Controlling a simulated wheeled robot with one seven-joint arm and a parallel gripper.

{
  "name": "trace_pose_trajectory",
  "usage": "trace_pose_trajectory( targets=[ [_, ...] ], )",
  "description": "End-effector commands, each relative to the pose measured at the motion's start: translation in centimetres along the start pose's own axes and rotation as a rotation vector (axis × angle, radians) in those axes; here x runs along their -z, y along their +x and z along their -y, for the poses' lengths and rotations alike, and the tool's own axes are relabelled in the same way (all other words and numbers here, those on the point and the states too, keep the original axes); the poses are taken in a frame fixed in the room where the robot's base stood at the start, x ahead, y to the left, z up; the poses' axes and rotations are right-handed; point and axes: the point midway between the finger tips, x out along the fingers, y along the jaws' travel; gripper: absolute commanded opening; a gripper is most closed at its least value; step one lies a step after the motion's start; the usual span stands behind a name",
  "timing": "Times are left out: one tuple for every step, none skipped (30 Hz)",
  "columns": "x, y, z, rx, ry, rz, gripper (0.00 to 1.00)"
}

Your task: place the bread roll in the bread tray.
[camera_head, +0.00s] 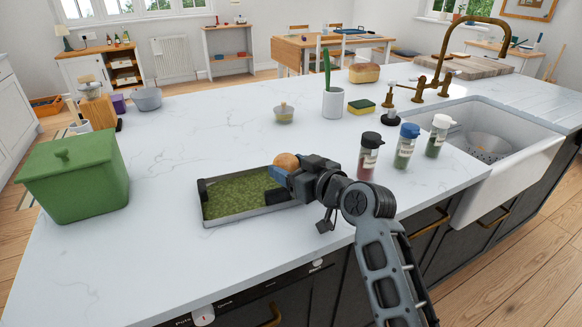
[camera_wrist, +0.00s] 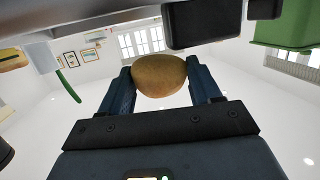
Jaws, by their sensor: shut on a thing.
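The bread roll (camera_head: 286,160) is round and golden brown. My gripper (camera_head: 284,170) is shut on it, and in the wrist view the roll (camera_wrist: 160,75) sits between the two blue fingers. A shallow metal tray with a green lining (camera_head: 243,196), apparently the bread tray, lies on the white counter. In the head view, the roll and gripper overlap the tray's back right corner. The arm hides the tray's right end. I cannot tell how high the roll is above the tray.
A green lidded bin (camera_head: 75,172) stands left of the tray. Several seasoning jars (camera_head: 369,157) stand to its right, before the white sink (camera_head: 505,165). A small bowl (camera_head: 284,114), white pot (camera_head: 332,103) and sponge (camera_head: 361,106) are behind. Counter between bin and tray is clear.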

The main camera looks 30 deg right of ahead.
Motion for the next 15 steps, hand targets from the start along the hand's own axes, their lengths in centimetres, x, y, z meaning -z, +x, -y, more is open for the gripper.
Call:
trace_pose_trajectory(
  targets=[
    [-0.3,0.1,0.0,0.000,0.000,0.000,0.35],
    [-0.4,0.1,0.0,0.000,0.000,0.000,0.35],
    [-0.5,0.1,0.0,0.000,0.000,0.000,0.35],
    [-0.6,0.1,0.0,0.000,0.000,0.000,0.35],
    [-0.6,0.1,0.0,0.001,0.000,0.000,0.35],
    [-0.8,0.2,0.0,0.001,0.000,0.000,0.35],
    [-0.8,0.2,0.0,0.001,0.000,0.001,0.35],
    [-1.0,0.2,0.0,0.001,0.000,0.001,0.35],
    [-1.1,0.2,0.0,0.001,0.000,0.002,0.35],
    [-1.2,0.2,0.0,0.000,0.000,0.003,0.35],
    [-1.4,0.3,0.0,0.000,0.000,0.004,0.35],
    [-1.5,0.3,0.0,0.000,0.001,0.005,0.35],
    [-1.6,0.3,0.0,0.001,0.001,0.006,0.35],
    [-1.6,0.3,0.0,0.001,0.001,0.007,0.35],
    [-1.7,0.3,0.0,0.001,0.001,0.009,0.35]
  ],
)
